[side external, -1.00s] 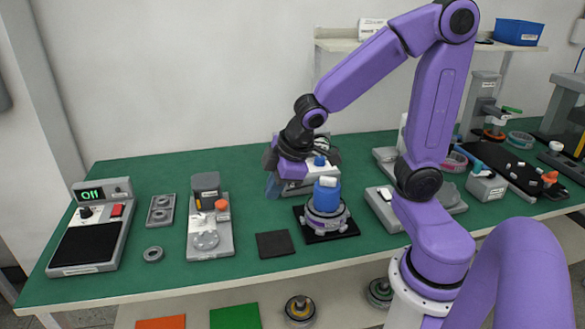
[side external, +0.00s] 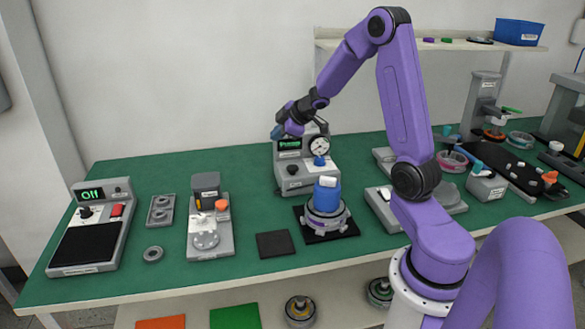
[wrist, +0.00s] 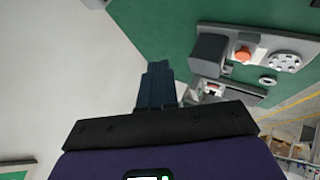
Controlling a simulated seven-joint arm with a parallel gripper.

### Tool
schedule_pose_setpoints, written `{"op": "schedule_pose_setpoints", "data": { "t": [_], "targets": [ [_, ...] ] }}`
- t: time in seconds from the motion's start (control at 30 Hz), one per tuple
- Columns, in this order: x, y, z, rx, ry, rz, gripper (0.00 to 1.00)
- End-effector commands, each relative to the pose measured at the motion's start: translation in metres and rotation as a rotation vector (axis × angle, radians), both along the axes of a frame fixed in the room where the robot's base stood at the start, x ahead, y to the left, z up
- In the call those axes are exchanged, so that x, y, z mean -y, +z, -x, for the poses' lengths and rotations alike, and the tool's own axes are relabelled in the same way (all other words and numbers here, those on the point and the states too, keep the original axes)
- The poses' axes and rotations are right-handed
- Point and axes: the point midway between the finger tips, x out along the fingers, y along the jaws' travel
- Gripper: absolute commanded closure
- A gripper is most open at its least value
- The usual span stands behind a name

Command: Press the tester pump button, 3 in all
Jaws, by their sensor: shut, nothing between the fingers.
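The tester (side external: 308,178) is a grey box at the back middle of the green bench, with a lit green display (side external: 289,143), a round white gauge (side external: 319,147), a blue part (side external: 319,161) below the gauge and a dark knob (side external: 292,169). I cannot tell for certain which part is the pump button. My gripper (side external: 277,132) is raised at the tester's upper left, by its display in the side view. It also shows in the wrist view (wrist: 158,88), where the dark fingers are together with nothing between them. The tester is not clearly visible in the wrist view.
A blue-topped round hub (side external: 326,195) stands on a black mat in front of the tester. A bare dark pad (side external: 275,244) lies to its left. A grey fixture with an orange knob (side external: 221,204) stands further left. The bench between fixture and tester is clear.

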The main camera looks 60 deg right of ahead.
Motion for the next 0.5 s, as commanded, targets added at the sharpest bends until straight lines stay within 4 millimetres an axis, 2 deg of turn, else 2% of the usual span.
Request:
{"op": "schedule_pose_setpoints", "data": {
  "t": [0.03,0.2,0.3,0.5],
  "targets": [
    [0.016,-0.004,0.002,0.002,-0.007,-0.005,1.00],
    [0.049,-0.013,0.010,0.013,-0.002,-0.020,1.00],
    [0.061,-0.016,0.015,0.017,0.000,-0.027,1.00],
    [0.068,-0.019,0.018,0.019,0.004,-0.032,1.00]
  ]
}}
